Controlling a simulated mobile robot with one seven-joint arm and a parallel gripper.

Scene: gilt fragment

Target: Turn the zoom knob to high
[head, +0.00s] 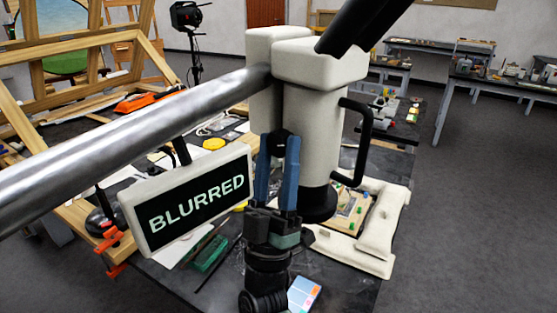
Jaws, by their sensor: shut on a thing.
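A white stereo microscope (315,125) with black eyepieces hangs from a thick metal boom over a dark table. A small black knob (279,142), which looks like the zoom knob, is on the near side of its body. My gripper (278,150) points away from the camera, with its blue fingers on either side of this knob, shut on it. The fingers hide the knob's sides, and no marking on it is legible. A tilted display (190,198) to the left reads "BLURRED".
The metal boom (130,135) crosses from the left, close above the display. A black bent handle (367,140) sticks out on the microscope's right. A white base (385,215) lies beneath. Wooden frames (65,55) fill the left. Open floor (475,230) is at right.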

